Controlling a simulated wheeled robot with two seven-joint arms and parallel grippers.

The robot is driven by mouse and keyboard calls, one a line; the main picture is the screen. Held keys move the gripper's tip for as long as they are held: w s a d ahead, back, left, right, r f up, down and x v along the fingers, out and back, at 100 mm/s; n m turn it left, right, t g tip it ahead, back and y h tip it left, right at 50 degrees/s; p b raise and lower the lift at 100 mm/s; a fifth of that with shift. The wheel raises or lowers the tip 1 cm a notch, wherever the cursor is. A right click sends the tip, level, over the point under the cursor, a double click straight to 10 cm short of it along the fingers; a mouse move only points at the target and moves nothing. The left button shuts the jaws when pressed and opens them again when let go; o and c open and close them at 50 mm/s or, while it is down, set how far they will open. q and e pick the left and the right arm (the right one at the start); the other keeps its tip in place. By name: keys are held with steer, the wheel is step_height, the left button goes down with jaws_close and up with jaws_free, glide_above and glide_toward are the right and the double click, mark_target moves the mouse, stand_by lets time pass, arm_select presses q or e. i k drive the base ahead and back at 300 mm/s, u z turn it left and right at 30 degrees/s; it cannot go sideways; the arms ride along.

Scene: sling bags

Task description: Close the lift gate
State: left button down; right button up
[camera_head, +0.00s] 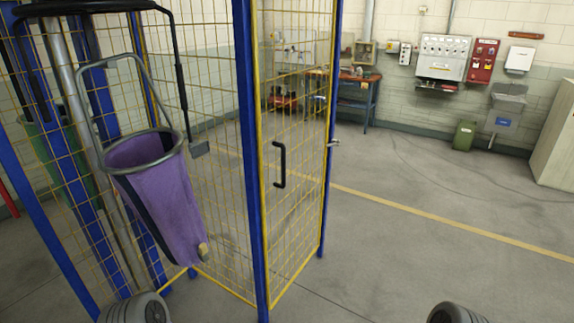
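The lift gate (295,180) is a yellow-framed wire mesh panel with a black vertical handle (280,165). It stands upright in the middle of the head view, at an angle beside a blue post (252,120). A small metal latch (334,143) sticks out at its far right edge. I cannot tell from this view alone how far the gate stands open. Neither of my grippers is in view.
A purple sling bag (160,190) with a grey rim hangs at the left, before blue posts and mesh. A green bin (464,135), a workbench (357,95) and wall panels (443,58) stand at the back. The grey floor (430,220) right of the gate is clear.

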mark_target(254, 5)
steer(key=z, duration=1.05)
steer(key=i, duration=1.9)
steer(key=u, duration=0.55)
